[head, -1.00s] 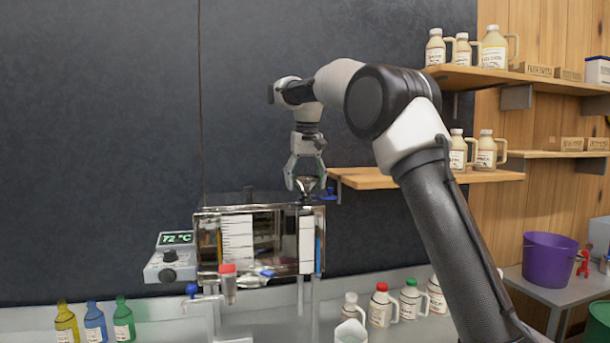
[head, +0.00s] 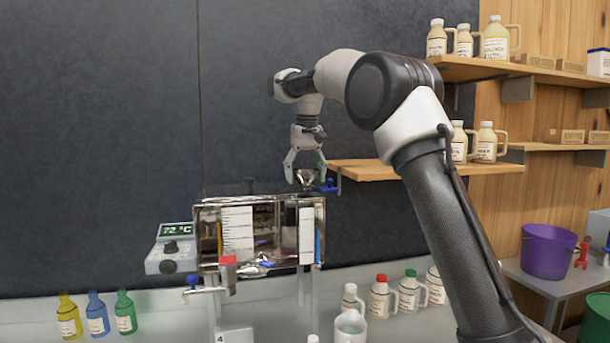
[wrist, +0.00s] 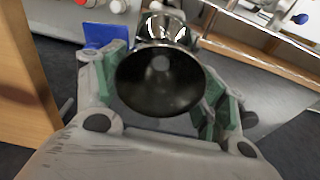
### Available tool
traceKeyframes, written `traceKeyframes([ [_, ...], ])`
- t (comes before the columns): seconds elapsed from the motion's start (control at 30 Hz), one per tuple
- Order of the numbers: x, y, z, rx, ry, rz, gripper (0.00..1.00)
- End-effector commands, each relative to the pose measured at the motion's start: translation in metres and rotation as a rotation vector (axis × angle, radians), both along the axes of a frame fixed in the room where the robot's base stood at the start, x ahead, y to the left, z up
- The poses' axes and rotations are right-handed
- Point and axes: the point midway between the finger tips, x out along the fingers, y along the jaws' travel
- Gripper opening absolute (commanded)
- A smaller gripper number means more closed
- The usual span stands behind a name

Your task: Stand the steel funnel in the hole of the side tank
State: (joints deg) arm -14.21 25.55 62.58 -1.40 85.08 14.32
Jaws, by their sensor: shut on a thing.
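The steel funnel (head: 307,179) is held in my gripper (head: 304,176), above the right end of the steel tank (head: 262,202). In the wrist view the funnel (wrist: 160,85) shows its dark round mouth between the green-padded fingers, with a small pale opening at its bottom. The funnel looks upright in the head view. A shiny steel shape (wrist: 163,28) shows just beyond its rim in the wrist view. The tank's hole is not visible, and I cannot tell whether the spout lines up with it.
A blue handle (head: 329,186) is close to the right of the funnel. A wooden shelf (head: 370,171) stands just right of the gripper. A temperature display (head: 176,230) is at the tank's left. Several bottles (head: 380,298) stand on the counter below.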

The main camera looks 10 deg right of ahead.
Motion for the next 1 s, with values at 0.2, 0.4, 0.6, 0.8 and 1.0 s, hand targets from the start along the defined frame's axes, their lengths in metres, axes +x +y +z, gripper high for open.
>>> traceKeyframes([
  [0.2, 0.0, 0.0, 0.0, 0.0, 0.0, 0.0, 0.48],
  [0.4, 0.0001, 0.0, -0.0021, 0.0, 0.0, 0.0, 0.48],
  [0.6, 0.0, -0.0001, -0.0065, 0.0, 0.0, 0.0, 0.48],
  [0.8, -0.0001, -0.0002, -0.0081, 0.0, 0.0, 0.0, 0.48],
  [1.0, 0.0, -0.0001, -0.008, 0.0, 0.0, 0.0, 0.48],
])
